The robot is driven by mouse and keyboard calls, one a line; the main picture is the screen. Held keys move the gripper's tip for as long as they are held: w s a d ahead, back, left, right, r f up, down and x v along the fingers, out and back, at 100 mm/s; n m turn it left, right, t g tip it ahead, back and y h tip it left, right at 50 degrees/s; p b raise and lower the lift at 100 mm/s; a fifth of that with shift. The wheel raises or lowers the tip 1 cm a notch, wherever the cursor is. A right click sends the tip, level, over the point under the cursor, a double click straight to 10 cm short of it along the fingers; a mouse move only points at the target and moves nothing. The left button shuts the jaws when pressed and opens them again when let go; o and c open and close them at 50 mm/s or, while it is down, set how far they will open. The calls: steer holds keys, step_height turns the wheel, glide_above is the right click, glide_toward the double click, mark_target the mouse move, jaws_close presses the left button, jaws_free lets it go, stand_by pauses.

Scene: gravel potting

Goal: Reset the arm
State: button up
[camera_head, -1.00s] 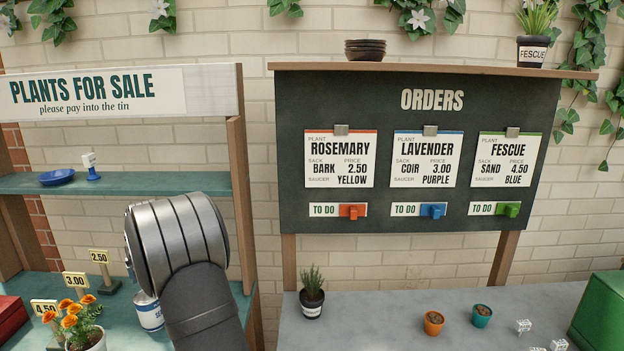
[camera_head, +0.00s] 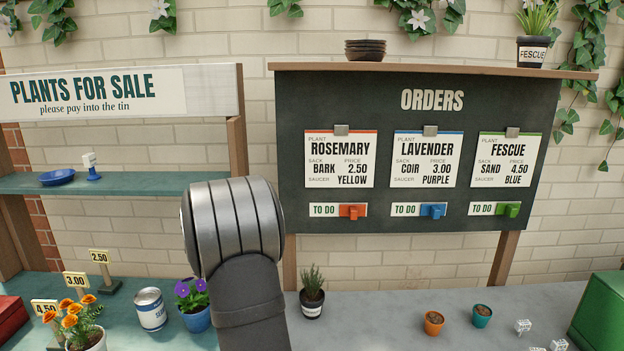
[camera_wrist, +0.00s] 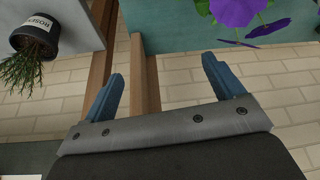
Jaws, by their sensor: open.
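My arm rises at the centre left of the head view, between the shop shelf and the orders board, with its silver joint nearest the camera. My gripper (camera_wrist: 162,88) shows in the wrist view, its two blue fingers spread apart with nothing between them. Behind the fingers are wooden posts (camera_wrist: 145,70) and the brick wall. A purple flower (camera_wrist: 238,12) is at the top right of that view, apart from the fingers. A potted rosemary (camera_wrist: 35,38) is at its top left, also apart; in the head view it stands on the grey counter (camera_head: 312,292).
The orders board (camera_head: 418,150) stands behind the grey counter (camera_head: 375,320). On the teal shelf (camera_head: 125,318) are a tin (camera_head: 150,309), orange flowers (camera_head: 75,322), price signs (camera_head: 76,283) and a purple-flowered blue pot (camera_head: 196,318). Small pots (camera_head: 433,323) and a green box (camera_head: 600,312) are at right.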

steer(key=s+d+f+m, duration=0.1)
steer(key=s+d+f, duration=0.2)
steer(key=d, duration=0.5)
steer(key=s+d+f+m, duration=0.1)
steer(key=s+d+f, duration=0.3)
steer(key=d, duration=0.4)
steer(key=s+d+f, duration=0.3)
steer(key=d, duration=0.6)
steer(key=s+d+r+m+h, duration=0.1)
steer(key=d+m, duration=0.1)
steer(key=d, duration=1.1)
steer(key=shift+s+d+r+h, duration=0.15)
steer(key=shift+s+d+h, duration=0.2)
steer(key=shift+s+h, duration=0.05)
